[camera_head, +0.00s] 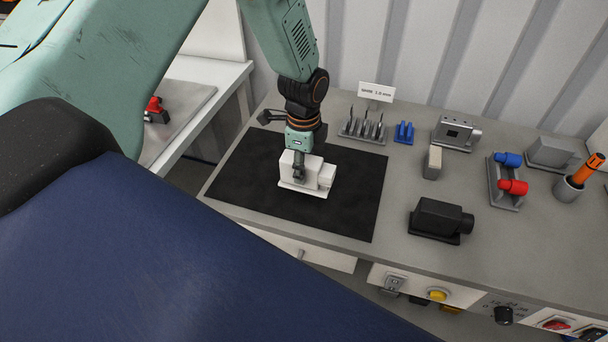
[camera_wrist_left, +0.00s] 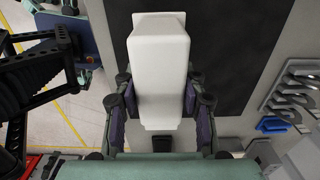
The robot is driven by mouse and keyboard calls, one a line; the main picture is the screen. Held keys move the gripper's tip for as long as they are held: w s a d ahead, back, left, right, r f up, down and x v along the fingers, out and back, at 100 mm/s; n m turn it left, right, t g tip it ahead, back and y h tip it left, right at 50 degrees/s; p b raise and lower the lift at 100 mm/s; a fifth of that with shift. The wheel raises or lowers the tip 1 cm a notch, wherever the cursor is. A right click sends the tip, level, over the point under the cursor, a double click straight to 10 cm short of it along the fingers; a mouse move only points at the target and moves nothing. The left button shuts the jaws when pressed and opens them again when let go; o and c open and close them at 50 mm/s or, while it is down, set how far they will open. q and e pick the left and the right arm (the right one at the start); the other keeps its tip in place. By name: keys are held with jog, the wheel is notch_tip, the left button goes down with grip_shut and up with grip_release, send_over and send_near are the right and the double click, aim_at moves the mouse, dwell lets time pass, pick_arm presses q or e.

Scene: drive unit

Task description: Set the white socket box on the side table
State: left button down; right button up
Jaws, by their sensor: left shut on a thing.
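The white socket box (camera_head: 314,172) is a pale block with a smaller step on its right side and a flat base. It is over the black mat (camera_head: 245,170) on the workbench. My left gripper (camera_head: 300,168) reaches down from above and is shut on the box. In the left wrist view the box (camera_wrist_left: 158,62) sits between the two fingers (camera_wrist_left: 158,122). I cannot tell whether its base touches the mat. The side table (camera_head: 222,72), with a light top, stands left of the bench. My right gripper does not show.
A red-and-black device (camera_head: 156,110) is on the side table. On the bench, right of the mat, are a black motor-like block (camera_head: 438,218), a small pale block (camera_head: 433,162), a grey unit (camera_head: 455,132) and a stand with blue and red parts (camera_head: 505,185). A gap separates bench and side table.

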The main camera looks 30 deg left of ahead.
pick_arm(q)
jog(key=f, duration=0.1)
jog(key=a+f, duration=0.2)
jog(key=shift+w+f, duration=0.15)
jog(key=shift+f, duration=0.25)
jog(key=shift+d+f, duration=0.15)
jog(key=shift+f, duration=0.2)
jog(key=shift+d+r, duration=0.2)
jog(key=shift+d, duration=0.5)
jog(key=shift+a+f, duration=0.3)
jog(key=shift+a, duration=0.1)
jog(key=c, duration=1)
grip_release()
jog(key=shift+a+f, duration=0.15)
jog(key=shift+a, duration=0.1)
jog(key=shift+o, duration=0.8)
jog(key=shift+d, duration=0.15)
jog(key=shift+o, duration=0.4)
jog(key=shift+d+r, duration=0.25)
jog(key=shift+d, duration=0.1)
jog(key=shift+a, duration=0.3)
notch_tip(320, 180, up, 12)
jog(key=shift+f, duration=0.2)
jog(key=shift+d+r, duration=0.2)
jog(key=shift+r, duration=0.05)
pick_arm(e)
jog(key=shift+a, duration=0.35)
